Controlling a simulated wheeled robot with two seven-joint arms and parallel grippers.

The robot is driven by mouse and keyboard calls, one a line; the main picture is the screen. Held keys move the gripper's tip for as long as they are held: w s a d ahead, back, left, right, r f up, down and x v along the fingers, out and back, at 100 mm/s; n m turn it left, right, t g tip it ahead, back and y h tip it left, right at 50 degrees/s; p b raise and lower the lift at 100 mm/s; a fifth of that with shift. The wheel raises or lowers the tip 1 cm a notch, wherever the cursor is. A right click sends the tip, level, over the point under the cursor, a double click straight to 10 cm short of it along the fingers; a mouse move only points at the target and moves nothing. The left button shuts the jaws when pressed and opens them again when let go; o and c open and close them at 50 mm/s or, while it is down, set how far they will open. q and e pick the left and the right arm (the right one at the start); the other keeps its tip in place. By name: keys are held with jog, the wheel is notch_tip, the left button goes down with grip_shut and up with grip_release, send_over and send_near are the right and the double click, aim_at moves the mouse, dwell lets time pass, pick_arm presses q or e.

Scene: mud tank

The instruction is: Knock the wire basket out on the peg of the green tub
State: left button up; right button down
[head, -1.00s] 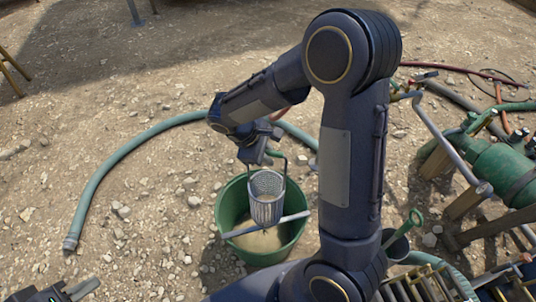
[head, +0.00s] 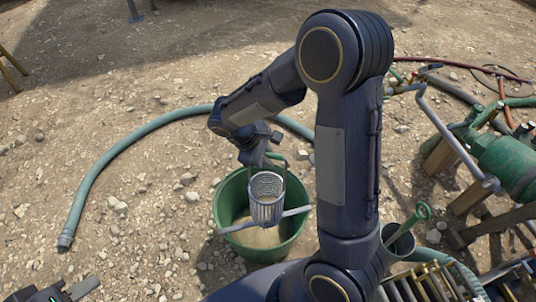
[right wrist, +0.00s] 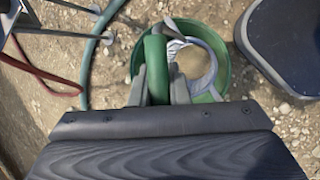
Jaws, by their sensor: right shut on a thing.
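The wire basket (head: 267,211), a grey mesh cup with a green handle (right wrist: 155,65), hangs roughly upright over the green tub (head: 229,193). My right gripper (head: 265,163) is shut on that handle; in the right wrist view its fingers clasp both sides. A pale grey bar (head: 295,213) crosses the tub's mouth. The basket overlaps it in the head view; whether they touch I cannot tell. No separate peg is distinguishable. Tan matter (head: 250,237) lies in the tub. My left gripper (head: 75,291) is partly in view at bottom left, its jaws unclear.
A blue-green hose (head: 95,180) curves over the stony ground left of and behind the tub. Green machinery (head: 505,165) on timbers stands at right. A grey holder with a green-handled tool (head: 412,220) stands right of my right arm.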

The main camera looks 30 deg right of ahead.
jog(key=shift+f, duration=0.25)
notch_tip(320, 180, down, 3)
jog(key=shift+r+b, duration=0.15)
jog(key=shift+b, duration=0.95)
jog(key=shift+r, duration=0.1)
dwell(0.5)
notch_tip(320, 180, up, 9)
jog(key=p, duration=0.7)
